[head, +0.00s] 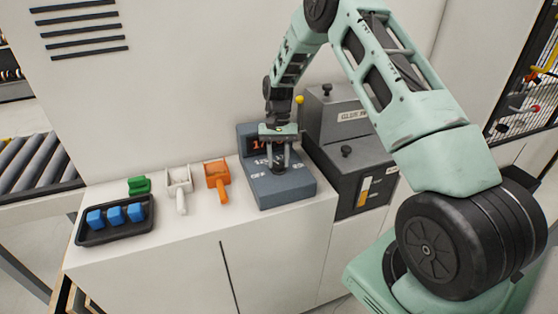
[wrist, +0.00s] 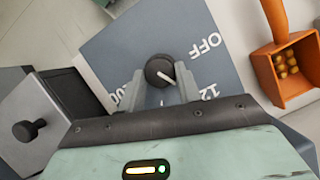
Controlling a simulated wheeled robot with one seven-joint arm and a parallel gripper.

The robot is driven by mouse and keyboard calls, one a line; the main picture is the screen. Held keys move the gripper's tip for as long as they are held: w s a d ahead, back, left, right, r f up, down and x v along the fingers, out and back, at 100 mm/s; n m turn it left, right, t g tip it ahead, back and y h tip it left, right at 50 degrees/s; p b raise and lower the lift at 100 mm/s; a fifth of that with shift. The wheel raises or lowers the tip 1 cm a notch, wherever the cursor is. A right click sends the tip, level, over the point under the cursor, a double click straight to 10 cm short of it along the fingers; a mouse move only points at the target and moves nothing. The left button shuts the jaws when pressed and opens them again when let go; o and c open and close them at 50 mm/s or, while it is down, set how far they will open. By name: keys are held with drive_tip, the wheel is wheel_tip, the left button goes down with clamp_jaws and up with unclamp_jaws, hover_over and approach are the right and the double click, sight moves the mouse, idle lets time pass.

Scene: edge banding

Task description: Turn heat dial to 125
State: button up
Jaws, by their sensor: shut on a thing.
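The heat dial (wrist: 157,68) is a round black knob on the sloped face of a blue-grey control box (head: 283,190). In the wrist view its pale pointer line slants to the lower right, roughly toward a label starting "12" that a finger partly covers. "OFF" stands at the upper right of the dial, and a label ending in "00" is partly covered at the left. My gripper (head: 277,160), also in the wrist view (wrist: 158,90), has its two fingers closed on either side of the knob. An orange display behind my gripper starts with "17"; the rest is hidden.
An orange scoop (head: 217,178), a white scoop (head: 179,183) and a green piece (head: 139,185) lie left of the box. A black tray (head: 96,236) holds blue blocks. A grey glue machine (head: 345,145) stands close on the right.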

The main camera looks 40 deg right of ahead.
drive_tip(key=shift+n, duration=0.4)
drive_tip(key=shift+w, duration=0.1)
drive_tip(key=o, duration=1)
drive_tip(key=b+v, duration=0.4)
drive_tip(key=v, duration=1.3)
drive_tip(key=shift+a+r+b, duration=0.2)
drive_tip(key=shift+r+b, duration=0.1)
drive_tip(key=shift+b, duration=0.1)
